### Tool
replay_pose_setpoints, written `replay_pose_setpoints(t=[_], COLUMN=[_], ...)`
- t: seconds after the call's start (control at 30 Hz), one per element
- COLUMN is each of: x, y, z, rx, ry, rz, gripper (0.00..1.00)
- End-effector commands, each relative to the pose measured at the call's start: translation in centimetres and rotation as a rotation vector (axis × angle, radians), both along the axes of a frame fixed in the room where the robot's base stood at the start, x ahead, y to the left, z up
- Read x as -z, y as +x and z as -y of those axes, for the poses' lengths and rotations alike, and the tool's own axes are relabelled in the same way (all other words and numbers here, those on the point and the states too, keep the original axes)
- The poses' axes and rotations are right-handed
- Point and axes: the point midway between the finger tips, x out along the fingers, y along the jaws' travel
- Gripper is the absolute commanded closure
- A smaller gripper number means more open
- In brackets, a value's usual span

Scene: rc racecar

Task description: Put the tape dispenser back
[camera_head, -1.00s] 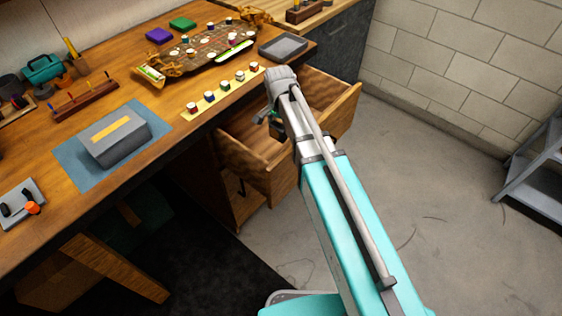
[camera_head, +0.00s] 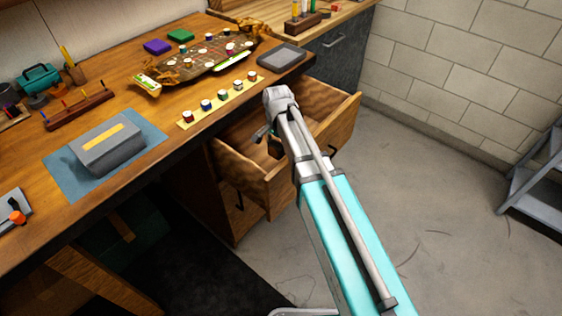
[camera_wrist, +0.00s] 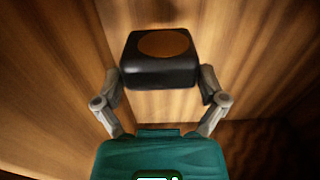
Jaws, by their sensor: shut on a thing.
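In the wrist view, my gripper (camera_wrist: 161,82) is shut on a black, rounded block with a brown disc on top, which I take to be the tape dispenser (camera_wrist: 160,77). Its lower part is hidden from this camera. Wooden walls and a wooden floor surround it. In the head view, my gripper (camera_head: 270,139) is down inside the open wooden drawer (camera_head: 240,163), mostly hidden behind my arm. The dispenser cannot be made out clearly there. I cannot tell whether it touches the drawer floor.
The workbench (camera_head: 150,103) is above and left of the drawer. On it are a grey box (camera_head: 107,150) on a blue mat, a yellow strip with small jars (camera_head: 220,101), a grey tray (camera_head: 281,57) and a teal case (camera_head: 38,77). A metal step (camera_head: 540,180) stands right.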

Motion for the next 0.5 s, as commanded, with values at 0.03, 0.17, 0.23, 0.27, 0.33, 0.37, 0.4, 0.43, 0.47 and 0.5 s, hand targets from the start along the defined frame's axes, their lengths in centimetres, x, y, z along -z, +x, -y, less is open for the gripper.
replay_pose_setpoints(t=[0.03, 0.17, 0.23, 0.27, 0.33, 0.37, 0.4, 0.43, 0.47, 0.5], x=[1.0, 2.0, 2.3, 2.4, 2.5, 2.6, 2.6, 2.5, 2.5, 2.5], y=[0.0, 0.0, 0.0, 0.0, 0.0, 0.0, 0.0, 0.0, 0.0, 0.0], z=[0.0, 0.0, 0.0, 0.0, 0.0, 0.0, 0.0, 0.0, 0.0, 0.0], rx=[0.000, 0.000, 0.000, 0.000, 0.000, 0.000, 0.000, 0.000, 0.000, 0.000], ry=[0.000, 0.000, 0.000, 0.000, 0.000, 0.000, 0.000, 0.000, 0.000, 0.000], rz=[0.000, 0.000, 0.000, 0.000, 0.000, 0.000, 0.000, 0.000, 0.000, 0.000], gripper=[0.48, 0.48, 0.48, 0.48, 0.48, 0.48, 0.48, 0.48, 0.48, 0.48])
